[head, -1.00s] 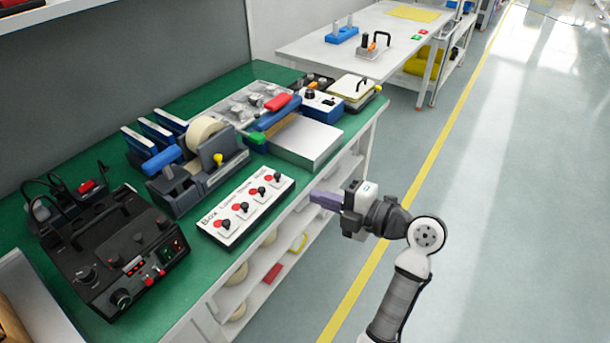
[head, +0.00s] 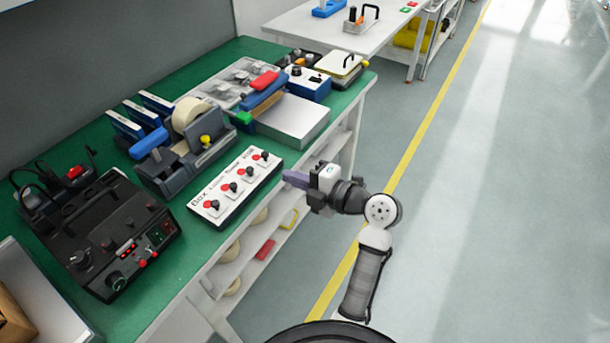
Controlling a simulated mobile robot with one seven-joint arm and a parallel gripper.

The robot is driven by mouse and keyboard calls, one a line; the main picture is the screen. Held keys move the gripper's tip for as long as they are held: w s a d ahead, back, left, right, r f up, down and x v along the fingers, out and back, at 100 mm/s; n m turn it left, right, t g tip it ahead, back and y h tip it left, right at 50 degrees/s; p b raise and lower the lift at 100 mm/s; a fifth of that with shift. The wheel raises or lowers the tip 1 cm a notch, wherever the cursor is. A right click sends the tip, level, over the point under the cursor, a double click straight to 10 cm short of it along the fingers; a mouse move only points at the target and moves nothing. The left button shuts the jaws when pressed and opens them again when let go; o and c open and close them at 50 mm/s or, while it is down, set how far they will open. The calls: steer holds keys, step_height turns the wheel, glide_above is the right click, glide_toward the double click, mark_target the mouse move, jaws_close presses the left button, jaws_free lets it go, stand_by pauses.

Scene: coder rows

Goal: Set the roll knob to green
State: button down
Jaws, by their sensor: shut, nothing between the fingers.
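The white knob panel (head: 236,186) lies on the green bench top near its front edge. It carries a row of several black knobs, each with a red mark beside it. The labels are small; "Box" reads at the near left end. The knob at the far right end (head: 264,157) appears to be the roll knob, though its label is too small to be sure. No green mark is discernible at it. My gripper (head: 287,178) is shut and empty, its purple-grey fingers pointing left, just right of the panel's far right end. I cannot tell whether they touch the panel.
A black control box (head: 110,240) stands at left and a tape dispenser (head: 190,150) behind the panel. A silver-topped box (head: 292,120) lies beyond the panel's right end. Shelves with tape rolls (head: 262,218) sit under the bench. The floor at right (head: 480,220) is clear.

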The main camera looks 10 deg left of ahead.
mark_target(264, 165)
steer(key=w+a+p, duration=0.1)
steer(key=a, duration=0.1)
steer(key=w+a, duration=0.1)
steer(key=w+a+f+p, duration=0.1)
steer(key=w+a, duration=0.1)
steer(key=shift+w+a+p, duration=0.1)
steer(key=shift+a+p, duration=0.2)
steer(key=shift+w+a+f, duration=0.25)
steer(key=shift+w, duration=0.25)
steer(key=shift+w+a+f+b, duration=0.2)
steer(key=shift+a+b, duration=0.15)
steer(key=shift+b, duration=0.2)
steer(key=shift+b+x, duration=0.9)
steer(key=shift+b, duration=0.1)
steer(key=shift+a+r, duration=0.1)
steer(key=shift+a, duration=0.15)
steer(key=shift+a+r, duration=0.2)
steer(key=shift+r, duration=0.05)
steer(key=shift+w, duration=0.1)
